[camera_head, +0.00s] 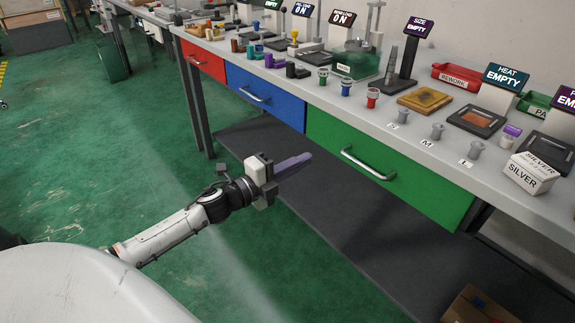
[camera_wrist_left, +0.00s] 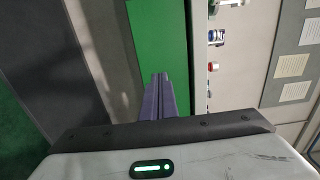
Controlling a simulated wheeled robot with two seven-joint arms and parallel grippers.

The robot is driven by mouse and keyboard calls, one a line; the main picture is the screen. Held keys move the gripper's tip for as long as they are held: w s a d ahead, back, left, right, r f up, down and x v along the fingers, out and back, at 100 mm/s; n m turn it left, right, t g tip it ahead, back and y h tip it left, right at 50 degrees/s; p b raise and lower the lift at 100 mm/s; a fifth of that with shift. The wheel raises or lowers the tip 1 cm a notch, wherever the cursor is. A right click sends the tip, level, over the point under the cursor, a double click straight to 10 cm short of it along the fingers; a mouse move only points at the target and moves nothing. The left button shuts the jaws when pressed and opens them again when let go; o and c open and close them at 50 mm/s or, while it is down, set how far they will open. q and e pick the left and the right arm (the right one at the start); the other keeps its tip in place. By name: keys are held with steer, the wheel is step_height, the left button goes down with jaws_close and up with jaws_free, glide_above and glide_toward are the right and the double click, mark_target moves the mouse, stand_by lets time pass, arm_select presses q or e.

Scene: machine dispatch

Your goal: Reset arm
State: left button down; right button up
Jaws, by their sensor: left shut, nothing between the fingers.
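My left arm comes in from the lower left in the head view. Its left gripper (camera_head: 306,158) is in front of the workbench, beside the blue and green drawers and below the bench top. Its purple-grey fingers are together with nothing between them. They also show in the left wrist view, where the left gripper (camera_wrist_left: 163,78) points toward the green drawer (camera_wrist_left: 158,35). The fingers look apart from the bench. My right gripper is in neither view.
The workbench (camera_head: 415,132) has a red drawer (camera_head: 203,60), a blue drawer (camera_head: 265,95) and a green drawer (camera_head: 385,168), all closed. Coloured pots, display stands and a SILVER box (camera_head: 530,173) stand on top. A cardboard box (camera_head: 478,306) is low at right.

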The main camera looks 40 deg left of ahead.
arm_select(q)
steer(key=shift+v, duration=1.65)
